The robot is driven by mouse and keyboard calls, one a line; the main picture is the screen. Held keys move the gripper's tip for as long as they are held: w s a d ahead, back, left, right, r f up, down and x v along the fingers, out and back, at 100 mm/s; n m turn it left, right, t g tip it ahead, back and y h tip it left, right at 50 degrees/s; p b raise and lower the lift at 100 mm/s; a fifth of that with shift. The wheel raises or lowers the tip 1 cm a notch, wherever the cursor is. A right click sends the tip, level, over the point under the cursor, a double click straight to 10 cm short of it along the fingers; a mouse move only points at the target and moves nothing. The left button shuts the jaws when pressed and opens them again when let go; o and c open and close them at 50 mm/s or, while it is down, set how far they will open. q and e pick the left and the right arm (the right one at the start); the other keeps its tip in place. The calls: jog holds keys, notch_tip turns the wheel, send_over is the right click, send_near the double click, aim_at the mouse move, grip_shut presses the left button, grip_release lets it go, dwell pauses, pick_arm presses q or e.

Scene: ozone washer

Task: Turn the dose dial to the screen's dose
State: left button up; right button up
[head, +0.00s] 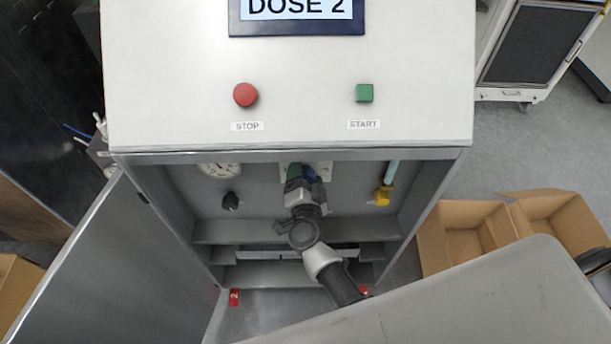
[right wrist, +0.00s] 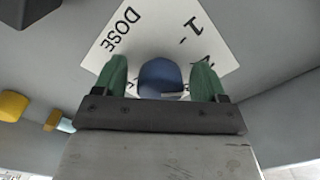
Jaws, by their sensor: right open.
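The screen (head: 297,8) at the top of the head view reads DOSE 2. The blue dose dial (right wrist: 163,78) sits on a white plate (right wrist: 185,25) marked DOSE, with a 1 and other partly hidden marks. My right gripper (right wrist: 162,76) is open, with its green fingers on either side of the dial and a visible gap at each side. In the head view, the right gripper (head: 306,172) reaches into the cabinet and mostly covers the dial and plate. The dial's setting cannot be told. My left gripper is not in view.
Inside the cabinet are a round gauge (head: 220,169), a black knob (head: 231,201) and a yellow valve (head: 383,196). The cabinet door (head: 110,270) stands open at left. A red STOP button (head: 245,95) and green START button (head: 364,93) sit above. Cardboard boxes (head: 465,240) stand at right.

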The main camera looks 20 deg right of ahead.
jog(key=p+v, duration=0.2)
jog(key=v, duration=0.8)
jog(key=shift+s, duration=0.4)
